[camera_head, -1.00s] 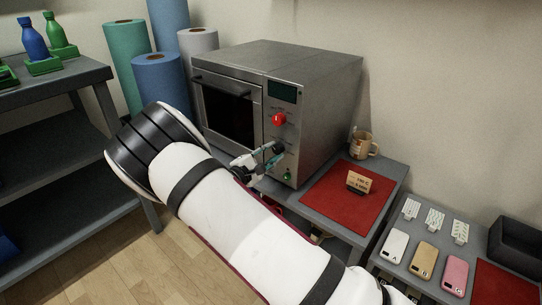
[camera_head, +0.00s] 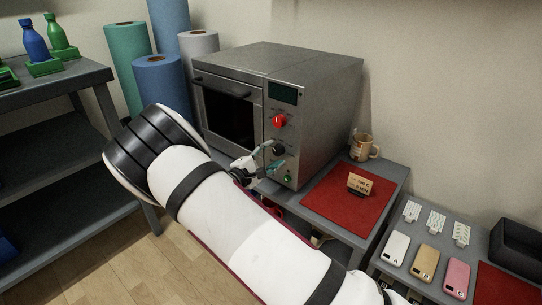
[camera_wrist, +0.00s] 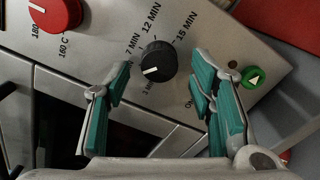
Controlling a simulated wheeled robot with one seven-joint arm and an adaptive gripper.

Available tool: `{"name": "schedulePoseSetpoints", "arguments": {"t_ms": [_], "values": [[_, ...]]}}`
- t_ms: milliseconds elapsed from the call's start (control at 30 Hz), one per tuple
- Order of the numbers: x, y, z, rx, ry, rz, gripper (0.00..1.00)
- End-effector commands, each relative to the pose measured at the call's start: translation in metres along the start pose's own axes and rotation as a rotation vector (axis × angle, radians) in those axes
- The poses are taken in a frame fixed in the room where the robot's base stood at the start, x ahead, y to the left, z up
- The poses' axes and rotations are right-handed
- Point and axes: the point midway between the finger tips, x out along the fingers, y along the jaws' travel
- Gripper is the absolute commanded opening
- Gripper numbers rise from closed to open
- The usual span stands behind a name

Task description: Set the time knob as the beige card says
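The black time knob (camera_wrist: 158,62) is on the oven's front panel, with minute labels around it. Its white mark points left and slightly down, below the 7 MIN label. In the head view the knob (camera_head: 278,149) is below the red knob. My gripper (camera_wrist: 162,75) is open, with one teal-padded finger on each side of the knob, apart from it. My gripper also shows at the panel in the head view (camera_head: 271,158). The beige card (camera_head: 359,184) stands on a red mat (camera_head: 328,204); its lettering is too small to read surely.
The red temperature knob (camera_wrist: 58,12) and the green button (camera_wrist: 253,77) flank the time knob. The steel oven (camera_head: 315,95) stands on a grey table. A mug (camera_head: 363,147) stands right of it. Phones and white blocks lie farther right.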

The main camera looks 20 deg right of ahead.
Motion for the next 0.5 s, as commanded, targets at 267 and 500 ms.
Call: {"name": "schedulePoseSetpoints", "arguments": {"t_ms": [267,500], "values": [[-0.009,0.001,0.000,0.000,0.001,0.001,0.49],[-0.053,0.001,-0.001,0.000,0.004,0.001,0.49]]}}
